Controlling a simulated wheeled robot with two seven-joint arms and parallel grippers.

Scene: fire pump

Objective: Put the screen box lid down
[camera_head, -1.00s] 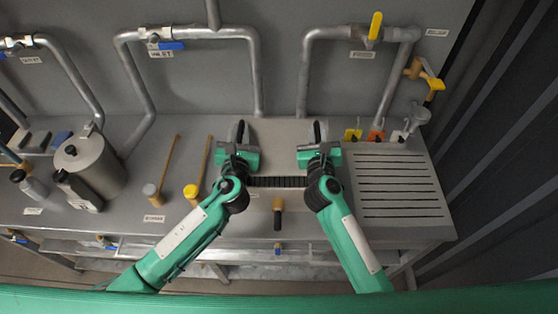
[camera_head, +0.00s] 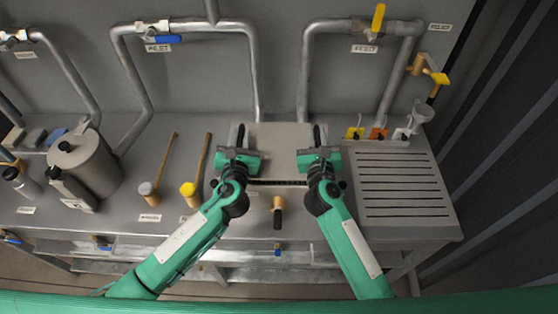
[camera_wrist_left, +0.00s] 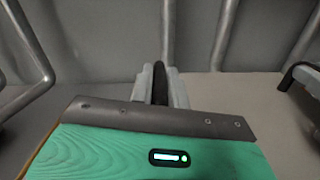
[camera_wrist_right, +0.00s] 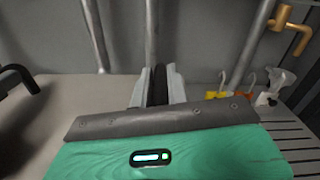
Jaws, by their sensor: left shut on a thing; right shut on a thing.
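The screen box lid (camera_head: 283,137) is a flat grey panel with a black handle at each side. It lies over the screen box in the middle of the bench, and a thin dark gap (camera_head: 278,183) with slats shows along its near edge. My left gripper (camera_head: 238,141) is shut on the left handle, also seen in the left wrist view (camera_wrist_left: 160,84). My right gripper (camera_head: 318,141) is shut on the right handle, also seen in the right wrist view (camera_wrist_right: 156,86). The fingers and wrists hide much of both handles.
Two long-handled tools (camera_head: 156,172) and a metal canister (camera_head: 88,165) are to the left. Pipes (camera_head: 304,75) rise behind.

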